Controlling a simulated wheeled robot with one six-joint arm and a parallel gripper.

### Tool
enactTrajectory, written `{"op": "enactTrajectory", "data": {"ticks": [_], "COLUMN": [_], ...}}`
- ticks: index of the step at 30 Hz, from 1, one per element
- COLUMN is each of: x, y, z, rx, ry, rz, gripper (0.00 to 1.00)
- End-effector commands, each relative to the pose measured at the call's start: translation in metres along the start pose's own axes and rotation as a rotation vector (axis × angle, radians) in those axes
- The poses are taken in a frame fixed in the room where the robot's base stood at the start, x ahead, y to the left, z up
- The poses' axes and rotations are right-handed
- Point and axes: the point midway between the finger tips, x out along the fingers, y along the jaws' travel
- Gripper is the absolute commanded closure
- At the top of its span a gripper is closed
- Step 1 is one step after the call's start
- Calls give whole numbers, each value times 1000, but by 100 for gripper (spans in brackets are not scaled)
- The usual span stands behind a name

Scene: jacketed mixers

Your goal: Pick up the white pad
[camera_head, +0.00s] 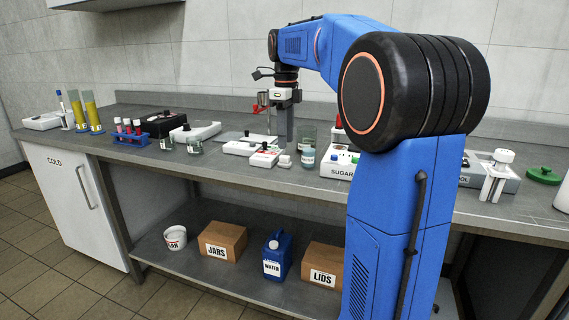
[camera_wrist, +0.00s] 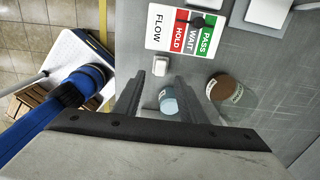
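A small white block (camera_head: 285,162), which looks like the white pad, lies on the grey bench beside the FLOW box. In the wrist view the white pad (camera_wrist: 161,66) shows just beyond the fingertips, roughly in line with the gap between them. My gripper (camera_head: 283,138) points down over the bench, behind the pad in the head view. In the wrist view my gripper (camera_wrist: 156,82) has its two dark fingers apart, with nothing held between them.
The FLOW box (camera_head: 265,156) with HOLD, WAIT and PASS areas stands close to the pad. A small labelled jar (camera_head: 308,159) and a larger glass (camera_head: 308,135) stand to its right. The SUGAR box (camera_head: 340,163) is further right. The bench's front edge is near the pad.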

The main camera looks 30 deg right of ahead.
Motion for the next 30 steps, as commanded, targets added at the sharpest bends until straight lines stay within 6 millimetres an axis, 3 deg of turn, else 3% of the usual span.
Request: {"op": "enactTrajectory", "data": {"ticks": [5,15,24,29,30], "x": [11,51,55,55,55], "y": [0,0,-1,-1,-1], "z": [1,4,4,4,4], "rx": [0,0,0,0,0], "ry": [1,0,0,0,0], "rz": [1,1,0,0,0], "gripper": [62,62,62,100,100]}}
